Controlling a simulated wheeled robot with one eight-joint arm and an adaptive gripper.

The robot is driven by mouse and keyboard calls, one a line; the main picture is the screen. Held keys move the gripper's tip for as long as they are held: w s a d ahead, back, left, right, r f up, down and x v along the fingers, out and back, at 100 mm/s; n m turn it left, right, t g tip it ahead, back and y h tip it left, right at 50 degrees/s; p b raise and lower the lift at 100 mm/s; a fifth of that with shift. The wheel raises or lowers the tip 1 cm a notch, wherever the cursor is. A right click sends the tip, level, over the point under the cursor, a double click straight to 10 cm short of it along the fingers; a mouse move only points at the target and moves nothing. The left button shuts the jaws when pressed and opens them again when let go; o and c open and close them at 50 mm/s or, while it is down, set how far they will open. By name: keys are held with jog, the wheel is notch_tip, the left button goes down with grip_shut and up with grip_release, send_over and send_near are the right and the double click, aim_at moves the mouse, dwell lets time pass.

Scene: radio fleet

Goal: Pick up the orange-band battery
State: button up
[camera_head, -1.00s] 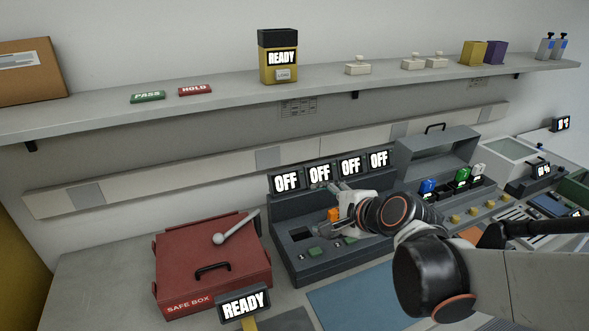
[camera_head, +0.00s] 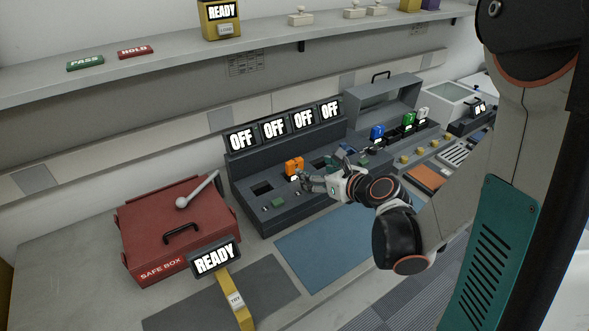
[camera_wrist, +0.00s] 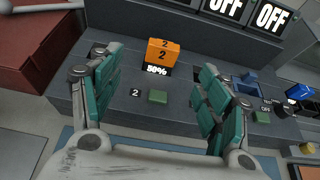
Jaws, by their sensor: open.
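The orange-band battery (camera_head: 294,166) stands upright in a slot of the dark charging dock (camera_head: 262,216). In the wrist view the orange battery (camera_wrist: 163,55) shows the number 2 and a small screen reading 50%, with a green button in front of it. My gripper (camera_head: 306,180) is just in front and to the right of the battery in the head view. In the wrist view my gripper (camera_wrist: 158,85) is open, its teal-padded fingers spread to either side of the battery, which is beyond the fingertips. The gripper appears not to touch the battery.
A red safe box (camera_head: 180,230) with a lever stands left of the dock. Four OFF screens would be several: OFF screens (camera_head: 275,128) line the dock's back. A READY sign (camera_head: 214,258) stands in front. Blue, green and white batteries (camera_head: 409,118) stand in a rack to the right.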

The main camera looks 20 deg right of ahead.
aim_at(296, 163)
jog(key=b+x, duration=0.2)
jog(key=x, duration=0.6)
jog(key=shift+w+f, duration=0.2)
jog(key=shift+w, duration=0.05)
jog(key=x, duration=0.1)
jog(key=b+x, duration=0.1)
jog(key=x, duration=0.1)
jog(key=b+x, duration=0.1)
jog(key=x, duration=0.1)
jog(key=shift+w+d+f, duration=0.15)
jog(key=shift+d, duration=0.1)
jog(key=c, duration=1.2)
